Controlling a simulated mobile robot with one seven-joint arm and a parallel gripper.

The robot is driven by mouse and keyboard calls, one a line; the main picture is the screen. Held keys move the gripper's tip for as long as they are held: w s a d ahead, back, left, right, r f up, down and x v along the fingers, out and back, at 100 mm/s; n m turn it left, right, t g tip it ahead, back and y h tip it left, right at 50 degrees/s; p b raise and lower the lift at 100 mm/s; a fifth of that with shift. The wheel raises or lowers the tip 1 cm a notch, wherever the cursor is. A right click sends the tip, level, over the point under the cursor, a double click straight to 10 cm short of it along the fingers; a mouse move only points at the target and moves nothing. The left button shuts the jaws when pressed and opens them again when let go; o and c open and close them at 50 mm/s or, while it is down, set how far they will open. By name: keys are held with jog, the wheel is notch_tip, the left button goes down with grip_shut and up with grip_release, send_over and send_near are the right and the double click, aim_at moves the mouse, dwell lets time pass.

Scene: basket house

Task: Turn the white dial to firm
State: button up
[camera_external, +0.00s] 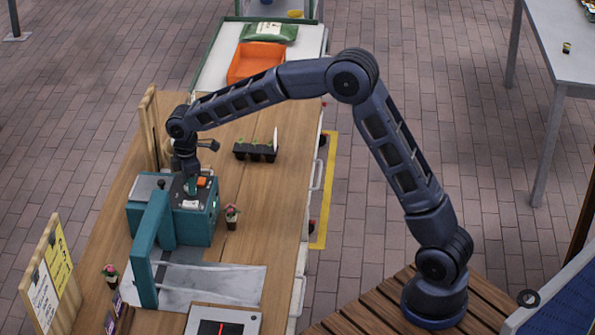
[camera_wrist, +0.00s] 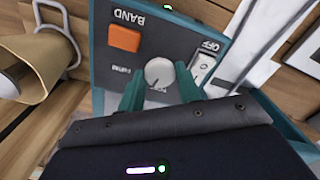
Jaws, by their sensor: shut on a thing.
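The white dial (camera_wrist: 158,73) sits on the dark panel of a teal machine (camera_external: 204,227), on the wooden bench. In the wrist view it is round and pale, with a mark on its face and small lettering around it that I cannot read surely. My gripper (camera_wrist: 160,82) is shut on the dial, with one teal fingertip on each side. The near edge of the dial is partly hidden between the fingers. In the external view my gripper (camera_external: 191,188) points down onto the machine's top, and the dial is not clear there.
An orange button (camera_wrist: 124,39) marked BAND and a white switch (camera_wrist: 205,66) near the word OFF flank the dial. A small potted plant (camera_external: 231,216) stands right of the machine. A black seedling tray (camera_external: 255,152) and an orange bin (camera_external: 256,61) are farther back.

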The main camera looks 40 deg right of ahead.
jog(key=m, duration=0.5)
jog(key=shift+m, duration=0.3)
jog(key=m, duration=0.4)
jog(key=shift+m, duration=0.3)
jog(key=o, duration=1)
notch_tip(320, 180, up, 11)
